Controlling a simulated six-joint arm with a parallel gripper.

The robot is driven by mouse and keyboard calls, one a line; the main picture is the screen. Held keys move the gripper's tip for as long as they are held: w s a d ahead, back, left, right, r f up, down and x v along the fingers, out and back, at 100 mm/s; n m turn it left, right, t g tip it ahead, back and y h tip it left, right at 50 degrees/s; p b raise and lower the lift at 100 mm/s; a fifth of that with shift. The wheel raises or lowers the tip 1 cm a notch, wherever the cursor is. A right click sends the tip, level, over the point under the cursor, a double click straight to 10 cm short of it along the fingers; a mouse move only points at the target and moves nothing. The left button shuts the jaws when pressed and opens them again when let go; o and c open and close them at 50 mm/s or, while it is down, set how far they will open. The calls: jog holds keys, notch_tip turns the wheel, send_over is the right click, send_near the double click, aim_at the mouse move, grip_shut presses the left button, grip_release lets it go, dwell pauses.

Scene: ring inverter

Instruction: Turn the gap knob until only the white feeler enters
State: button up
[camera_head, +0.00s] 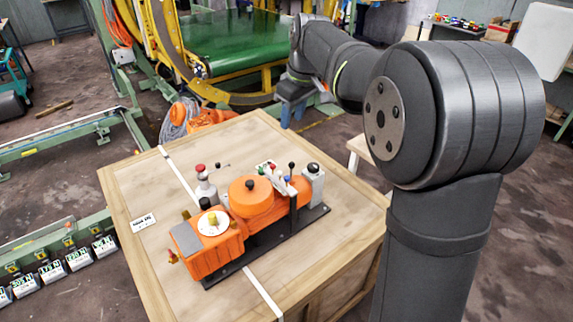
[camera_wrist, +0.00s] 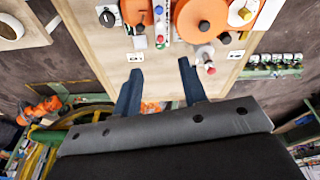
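An orange machine (camera_head: 252,196) is mounted on a dark base plate on the wooden table. A white round dial with a yellow knob (camera_head: 212,218) sits on its left block; the knob also shows in the wrist view (camera_wrist: 244,13). A dark knob (camera_head: 313,168) tops a grey block at the right end. No readable label shows which is the gap knob. Small white, blue and red pieces, possibly the feelers (camera_wrist: 159,25), stand in a row beside the orange disc (camera_wrist: 205,26). My gripper (camera_wrist: 160,66) is open and empty, apart from the machine.
The wooden table (camera_head: 135,185) has bare room around the machine. A grey post with a red knob (camera_head: 200,168) and thin lever stands behind it. A small printed card (camera_head: 143,222) lies at left. A green conveyor (camera_head: 225,42) stands behind.

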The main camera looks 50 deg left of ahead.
aim_at(280, 172)
jog(key=a+f+n+h, duration=0.3)
jog(key=a, duration=0.2)
notch_tip(280, 172, down, 18)
jog(key=shift+s+a+r, duration=0.15)
jog(key=shift+r, duration=0.1)
grip_shut()
